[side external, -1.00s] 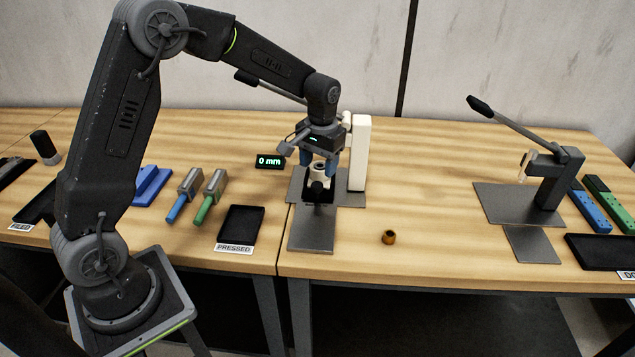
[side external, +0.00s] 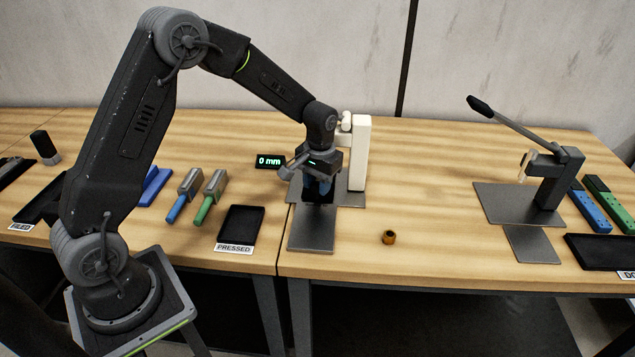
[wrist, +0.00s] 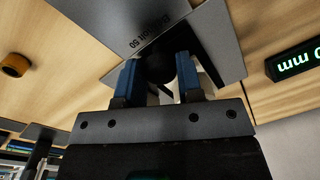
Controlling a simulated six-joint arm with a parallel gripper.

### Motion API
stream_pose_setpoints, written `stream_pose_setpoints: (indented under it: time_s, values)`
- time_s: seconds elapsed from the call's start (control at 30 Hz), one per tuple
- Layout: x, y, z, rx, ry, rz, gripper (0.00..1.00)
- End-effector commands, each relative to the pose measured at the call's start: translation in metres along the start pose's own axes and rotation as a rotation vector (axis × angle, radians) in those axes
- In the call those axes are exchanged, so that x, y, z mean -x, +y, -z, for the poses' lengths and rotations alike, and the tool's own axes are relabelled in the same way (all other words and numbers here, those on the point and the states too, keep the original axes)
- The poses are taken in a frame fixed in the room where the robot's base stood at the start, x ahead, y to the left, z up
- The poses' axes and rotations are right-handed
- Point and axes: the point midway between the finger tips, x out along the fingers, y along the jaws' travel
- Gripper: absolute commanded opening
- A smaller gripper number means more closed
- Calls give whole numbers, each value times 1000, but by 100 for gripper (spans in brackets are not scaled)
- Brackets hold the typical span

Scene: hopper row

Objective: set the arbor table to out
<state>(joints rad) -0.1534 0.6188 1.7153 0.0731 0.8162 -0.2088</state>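The arbor press has a cream column (side external: 361,150) and a flat dark base. Its grey table plate (side external: 312,232) extends toward the front edge of the bench. In the wrist view the plate (wrist: 140,12) carries upside-down lettering and a dark round knob (wrist: 156,68). My gripper (side external: 318,188) is low over the plate, in front of the column. Its two blue fingers (wrist: 157,78) stand on either side of the knob, very close to it; I cannot tell whether they press on it. The gripper hides the knob and part of the press in the side view.
A display (side external: 270,161) reads 0 mm. A bronze ring (side external: 389,237) lies on the bench to the right. A black PRESSED tray (side external: 240,225) and blue- and green-handled tools (side external: 208,198) lie to the left. A second lever press (side external: 548,180) stands at right.

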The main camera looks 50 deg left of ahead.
Motion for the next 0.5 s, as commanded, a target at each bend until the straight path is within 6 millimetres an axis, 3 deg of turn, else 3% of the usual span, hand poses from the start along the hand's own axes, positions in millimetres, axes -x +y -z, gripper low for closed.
stream_pose_setpoints:
  time_s: [0.33, 0.5]
  values:
    - [0, 0, 0, 0, 1, 0, 0]
    - [1, 0, 0, 0, 1, 0, 0]
